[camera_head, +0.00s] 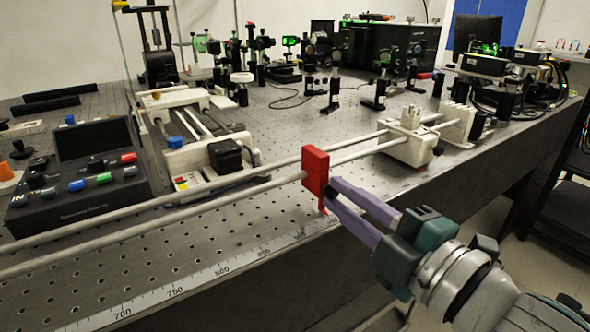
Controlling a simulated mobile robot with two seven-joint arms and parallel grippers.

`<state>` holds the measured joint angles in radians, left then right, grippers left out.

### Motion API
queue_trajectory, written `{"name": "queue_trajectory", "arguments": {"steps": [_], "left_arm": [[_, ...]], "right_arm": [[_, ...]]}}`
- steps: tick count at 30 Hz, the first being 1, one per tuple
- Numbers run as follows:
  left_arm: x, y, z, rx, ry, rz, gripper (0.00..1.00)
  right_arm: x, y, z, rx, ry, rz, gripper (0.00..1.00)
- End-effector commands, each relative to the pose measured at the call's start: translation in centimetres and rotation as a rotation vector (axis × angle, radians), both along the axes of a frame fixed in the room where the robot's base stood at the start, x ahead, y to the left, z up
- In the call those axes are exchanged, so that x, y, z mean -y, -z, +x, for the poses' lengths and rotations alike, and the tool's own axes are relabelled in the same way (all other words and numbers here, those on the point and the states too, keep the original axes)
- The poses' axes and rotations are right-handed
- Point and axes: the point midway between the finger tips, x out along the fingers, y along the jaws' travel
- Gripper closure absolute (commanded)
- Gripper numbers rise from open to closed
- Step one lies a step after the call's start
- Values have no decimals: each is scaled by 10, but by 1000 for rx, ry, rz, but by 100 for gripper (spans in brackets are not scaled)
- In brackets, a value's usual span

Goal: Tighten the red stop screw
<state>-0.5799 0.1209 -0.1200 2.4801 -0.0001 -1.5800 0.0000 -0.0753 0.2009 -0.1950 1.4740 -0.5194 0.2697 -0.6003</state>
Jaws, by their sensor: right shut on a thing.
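The red stop (315,170) is an upright block on the two pale rails, with a thin red pointer at its lower edge, above the ruler scale. My right gripper (329,194) reaches in from the lower right. Its two purple fingers meet the near right side of the red stop, and they are shut on the screw there. My left gripper is not in view.
A white carriage (408,146) sits farther right along the rails. A ruler strip (170,290) runs along the bench's front edge. A control box (85,165) with coloured buttons stands at the left. Optics mounts and dark instruments fill the back.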

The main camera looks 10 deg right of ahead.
Motion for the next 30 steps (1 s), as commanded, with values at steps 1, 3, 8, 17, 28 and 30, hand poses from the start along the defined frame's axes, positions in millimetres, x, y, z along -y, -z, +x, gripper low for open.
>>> {"name": "queue_trajectory", "arguments": {"steps": [1,3,8,17,28,30], "left_arm": [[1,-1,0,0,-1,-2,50],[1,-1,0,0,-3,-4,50],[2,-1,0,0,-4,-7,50],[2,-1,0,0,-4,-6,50],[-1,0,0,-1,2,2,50],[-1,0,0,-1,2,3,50]], "right_arm": [[0,-1,0,-1,-1,7,100],[0,-1,0,-3,-1,13,100],[0,0,0,-4,-1,15,100],[0,0,0,-4,-1,14,71],[0,0,0,-5,-1,13,50],[0,0,-1,-5,-1,13,50]]}}
